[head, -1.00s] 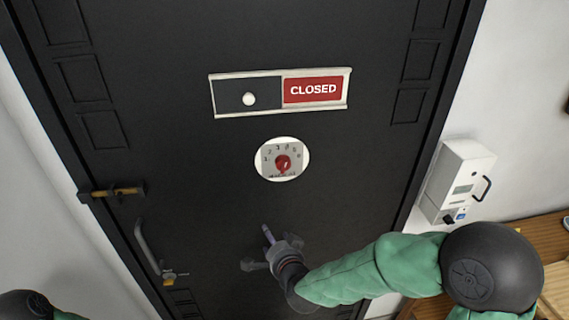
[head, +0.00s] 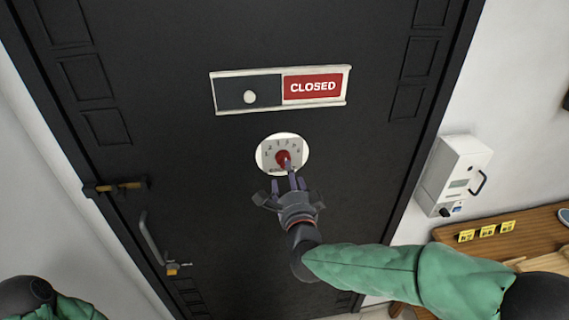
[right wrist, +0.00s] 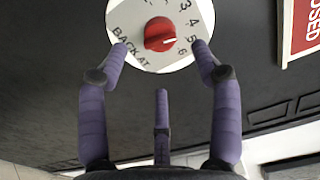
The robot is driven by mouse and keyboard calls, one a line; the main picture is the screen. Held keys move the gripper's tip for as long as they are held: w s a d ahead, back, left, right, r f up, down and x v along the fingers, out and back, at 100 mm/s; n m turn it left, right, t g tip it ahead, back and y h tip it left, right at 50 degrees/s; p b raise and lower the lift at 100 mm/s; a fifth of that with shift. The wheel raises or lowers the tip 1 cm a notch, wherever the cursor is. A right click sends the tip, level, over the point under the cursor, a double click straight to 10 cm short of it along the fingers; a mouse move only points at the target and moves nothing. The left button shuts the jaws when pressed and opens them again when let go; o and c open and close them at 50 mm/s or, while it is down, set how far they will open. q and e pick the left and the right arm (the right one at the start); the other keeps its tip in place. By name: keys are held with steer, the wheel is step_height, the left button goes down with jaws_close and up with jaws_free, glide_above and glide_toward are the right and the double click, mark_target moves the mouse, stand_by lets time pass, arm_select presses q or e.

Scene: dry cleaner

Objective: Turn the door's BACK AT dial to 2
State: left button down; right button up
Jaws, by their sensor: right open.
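The round white BACK AT dial (head: 263,146) is on the black door, below the sign. Its red knob (head: 283,157) is in the middle, partly hidden by a finger in the head view. In the right wrist view the knob (right wrist: 158,33) shows whole, and its white mark points right, roughly toward the 5. The BACK AT lettering and digits 3, 4 and 5 show there on the dial plate (right wrist: 128,15). My right gripper (head: 287,180) is open and empty just in front of the dial, fingers either side of the knob, apart from it. My left gripper is out of view.
A sign holder (head: 233,92) reading CLOSED is above the dial. A door handle (head: 150,240) and a latch (head: 118,187) are at left. A white wall box (head: 455,172) and a wooden counter (head: 540,227) with yellow tags are at right.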

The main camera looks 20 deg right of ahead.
mark_target(283, 160)
steer(key=x, duration=0.6)
steer(key=shift+w, duration=0.3)
steer(key=shift+d, duration=0.15)
steer(key=c, duration=1.1)
